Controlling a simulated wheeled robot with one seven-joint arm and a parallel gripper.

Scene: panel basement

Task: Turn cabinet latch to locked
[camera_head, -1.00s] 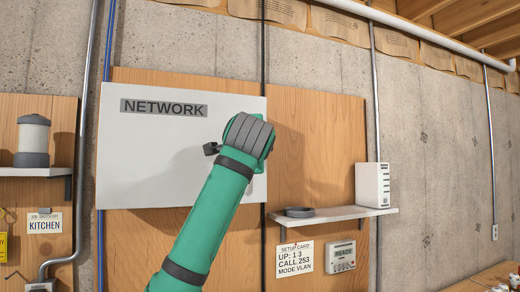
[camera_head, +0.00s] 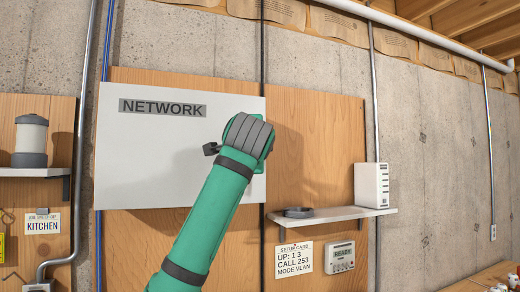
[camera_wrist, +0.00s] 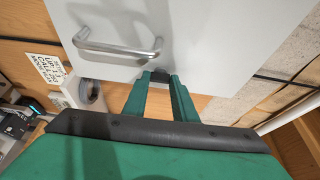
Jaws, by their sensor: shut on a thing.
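The white cabinet door (camera_head: 140,155), labelled NETWORK, hangs on a wooden board. In the wrist view the same door (camera_wrist: 200,45) fills the upper part, with a metal bar handle (camera_wrist: 118,50). My gripper (camera_wrist: 160,80) is at the door's edge, its two green fingers closed around a small dark piece (camera_wrist: 160,75), which looks like the latch. Most of the latch is hidden between the fingers, so its angle cannot be told. In the head view my arm and wrist cover the fingertips and the latch at the door's right side.
Right of the door, a shelf (camera_head: 345,214) holds a white box (camera_head: 371,185) and a dark ring (camera_head: 298,212). Below are a setup card (camera_head: 294,258) and a small device reading READY (camera_head: 340,257). A metal conduit (camera_head: 83,130) runs down the wall at left.

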